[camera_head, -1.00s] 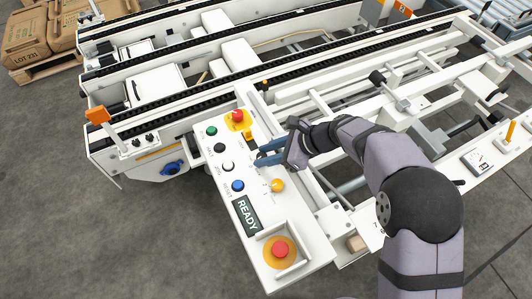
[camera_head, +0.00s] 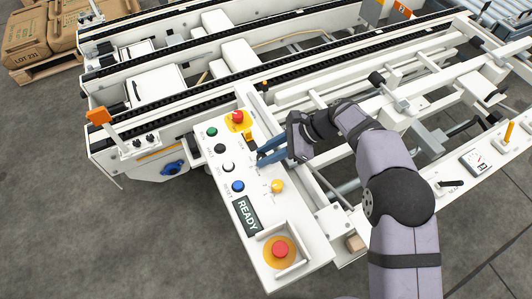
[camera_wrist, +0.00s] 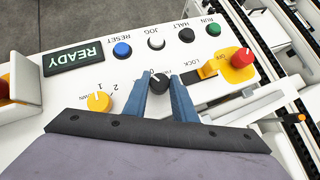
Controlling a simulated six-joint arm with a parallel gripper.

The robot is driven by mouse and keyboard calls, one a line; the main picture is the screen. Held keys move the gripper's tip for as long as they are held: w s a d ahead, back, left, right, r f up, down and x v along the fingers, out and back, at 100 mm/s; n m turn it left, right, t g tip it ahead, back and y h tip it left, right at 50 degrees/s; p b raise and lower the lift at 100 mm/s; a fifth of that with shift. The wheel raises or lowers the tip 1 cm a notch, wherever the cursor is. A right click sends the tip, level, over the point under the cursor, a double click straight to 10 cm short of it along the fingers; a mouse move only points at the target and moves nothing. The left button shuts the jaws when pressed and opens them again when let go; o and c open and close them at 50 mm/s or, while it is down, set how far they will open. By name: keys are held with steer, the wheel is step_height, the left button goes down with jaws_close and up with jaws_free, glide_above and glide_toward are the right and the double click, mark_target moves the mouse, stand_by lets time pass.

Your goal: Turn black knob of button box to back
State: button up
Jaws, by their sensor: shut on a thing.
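The button box (camera_head: 292,211) is a white sloped panel. In the wrist view, its black knob (camera_wrist: 158,83) sits on the panel (camera_wrist: 128,76) between the two blue fingers of my gripper (camera_wrist: 159,80). The fingers are shut on the knob's sides. A short white mark shows on the knob's top, pointing toward the upper part of the wrist view. In the head view, my gripper (camera_head: 259,159) reaches the panel from the right, and its fingers hide the knob.
A yellow knob (camera_head: 277,186) and a yellow switch with a red knob (camera_wrist: 242,58) flank the black knob. Green, black, white and blue buttons (camera_head: 238,186) line the panel. A READY display (camera_head: 246,216) and a red emergency button (camera_head: 280,250) lie nearer the front. Conveyor rails stand behind.

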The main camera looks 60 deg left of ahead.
steer(key=shift+a+n+g+h+b, duration=0.15)
steer(key=shift+n+g+h+b, duration=0.25)
steer(key=shift+n+h+b, duration=0.65)
stand_by(0.4)
steer(key=o, duration=1)
steer(key=shift+n, duration=0.35)
steer(key=shift+o, duration=0.2)
steer(key=shift+r, duration=0.1)
step_height(320, 180, up, 10)
steer(key=p, duration=0.1)
steer(key=shift+w, duration=0.15)
